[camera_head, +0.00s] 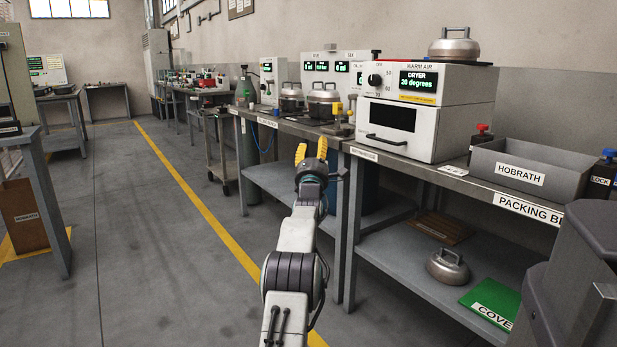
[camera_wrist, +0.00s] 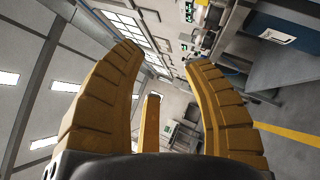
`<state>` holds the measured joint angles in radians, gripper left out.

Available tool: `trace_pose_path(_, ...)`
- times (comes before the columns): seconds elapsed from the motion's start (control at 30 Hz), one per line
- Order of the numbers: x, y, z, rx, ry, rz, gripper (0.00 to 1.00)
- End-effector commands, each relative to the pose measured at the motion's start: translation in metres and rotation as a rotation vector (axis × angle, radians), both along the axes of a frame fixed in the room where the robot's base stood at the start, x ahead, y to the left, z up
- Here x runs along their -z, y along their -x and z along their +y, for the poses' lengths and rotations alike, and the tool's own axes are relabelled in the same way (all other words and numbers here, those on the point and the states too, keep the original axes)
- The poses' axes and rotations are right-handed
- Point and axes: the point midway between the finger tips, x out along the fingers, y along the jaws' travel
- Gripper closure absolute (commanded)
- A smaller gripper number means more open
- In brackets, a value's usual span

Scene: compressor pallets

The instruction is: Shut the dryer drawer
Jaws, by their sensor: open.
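The dryer (camera_head: 468,88) is a white box on the packing bench at the right in the head view. Its display reads "DRYER 20 degrees". Its drawer (camera_head: 424,138) is the lower front, with a dark window and a black bar handle (camera_head: 386,140). The drawer front looks close to the body; I cannot tell how far it stands out.
A metal pot-shaped part (camera_head: 454,45) stands on the dryer. A grey HOBRATH bin (camera_head: 560,172) is right of it on the bench (camera_head: 470,186). Another bench (camera_head: 290,127) with similar parts stands behind my gripper. The floor aisle (camera_head: 150,230) at left is clear.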

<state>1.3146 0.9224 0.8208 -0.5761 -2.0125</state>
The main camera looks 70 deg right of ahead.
Motion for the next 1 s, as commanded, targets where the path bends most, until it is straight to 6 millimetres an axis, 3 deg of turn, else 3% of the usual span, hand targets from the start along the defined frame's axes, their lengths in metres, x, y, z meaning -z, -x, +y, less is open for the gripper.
trace_pose_path(0.63, 0.017, 0.011, 0.044, -0.001, 0.0, 0.0, 0.55)
trace_pose_path(1.0, 0.023, 0.014, 0.057, -0.001, 0.001, 0.0, 0.55)
